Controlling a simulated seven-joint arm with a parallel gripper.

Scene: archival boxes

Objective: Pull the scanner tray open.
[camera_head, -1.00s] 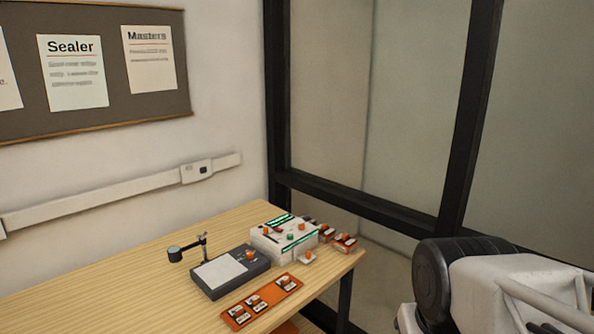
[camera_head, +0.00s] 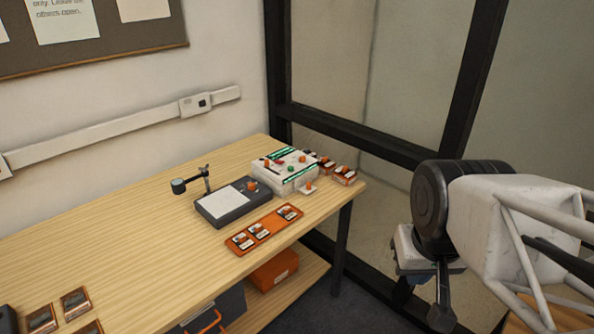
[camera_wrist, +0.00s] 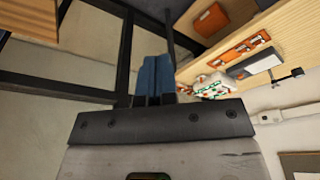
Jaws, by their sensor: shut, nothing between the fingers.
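A white machine (camera_head: 287,170) with green strips and several orange and coloured knobs stands near the right end of the wooden table. A small pale tray (camera_head: 307,189) with an orange knob juts from its front; I cannot tell for certain that this is the scanner tray. The machine also shows in the wrist view (camera_wrist: 213,85), tilted, right of the fingers. My gripper (camera_wrist: 154,62) has blue fingers held together, with nothing between them. It is well apart from the machine, off the table's right end. In the head view my arm is at the right and the fingertips are not clear.
A dark grey device (camera_head: 232,204) with a white plate and a jointed arm stands left of the machine. An orange strip (camera_head: 264,229) with several cards lies in front. Small orange-topped pieces (camera_head: 344,175) sit right of the machine. An orange box (camera_head: 273,270) is on the lower shelf.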

